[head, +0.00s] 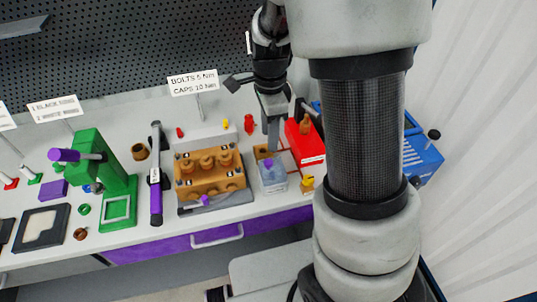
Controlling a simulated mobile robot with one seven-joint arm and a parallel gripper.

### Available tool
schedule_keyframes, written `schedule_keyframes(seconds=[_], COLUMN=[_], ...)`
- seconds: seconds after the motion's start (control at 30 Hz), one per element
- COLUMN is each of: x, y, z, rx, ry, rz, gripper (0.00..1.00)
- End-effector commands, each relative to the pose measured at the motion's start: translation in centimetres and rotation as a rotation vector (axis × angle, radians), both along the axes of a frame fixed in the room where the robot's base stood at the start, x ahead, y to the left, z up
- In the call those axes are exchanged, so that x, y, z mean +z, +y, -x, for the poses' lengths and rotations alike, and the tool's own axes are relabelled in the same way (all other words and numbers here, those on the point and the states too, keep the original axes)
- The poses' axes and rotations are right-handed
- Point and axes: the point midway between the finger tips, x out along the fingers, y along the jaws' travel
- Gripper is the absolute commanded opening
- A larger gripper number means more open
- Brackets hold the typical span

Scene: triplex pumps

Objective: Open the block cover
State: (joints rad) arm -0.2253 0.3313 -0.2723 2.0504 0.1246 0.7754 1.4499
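An orange-brown block (232,178) with several round caps or plugs on top sits on a grey base on the bench. I cannot tell which part of it is its cover. A purple-tipped lever or knob (204,200) shows at its front edge. My gripper (272,146) points down to the right of the block, above or behind a small pale box (272,182) with a purple knob. It looks apart from the block. Its fingers are too small and overlapped to show a gap, and I see nothing clearly held.
A red box (304,146) and a blue case (424,160) stand to the right, partly behind my arm. A purple-handled wrench (156,200) and a green press (112,178) stand to the left. A pegboard wall (120,50) and a sign (193,83) rise behind.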

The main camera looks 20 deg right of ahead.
Motion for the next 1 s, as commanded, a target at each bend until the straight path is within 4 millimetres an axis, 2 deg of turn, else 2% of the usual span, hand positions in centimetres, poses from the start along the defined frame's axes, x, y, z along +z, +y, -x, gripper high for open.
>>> schedule_keyframes(seconds=[0.03, 0.2, 0.43, 0.6, 0.9, 1.0], x=[-1.3, -5.0, -8.6, -9.8, -9.9, -9.9], y=[-0.1, -0.1, 0.0, 0.0, 0.0, 0.0], z=[0.2, 0.2, 0.1, 0.1, 0.0, 0.0], rx=[-0.001, -0.001, 0.001, 0.001, 0.001, 0.001], ry=[0.007, 0.006, 0.003, 0.001, 0.0, 0.0], rz=[0.001, 0.001, 0.0, 0.0, -0.001, -0.001], gripper=[0.4, 0.4, 0.4, 0.4, 0.4, 0.23])
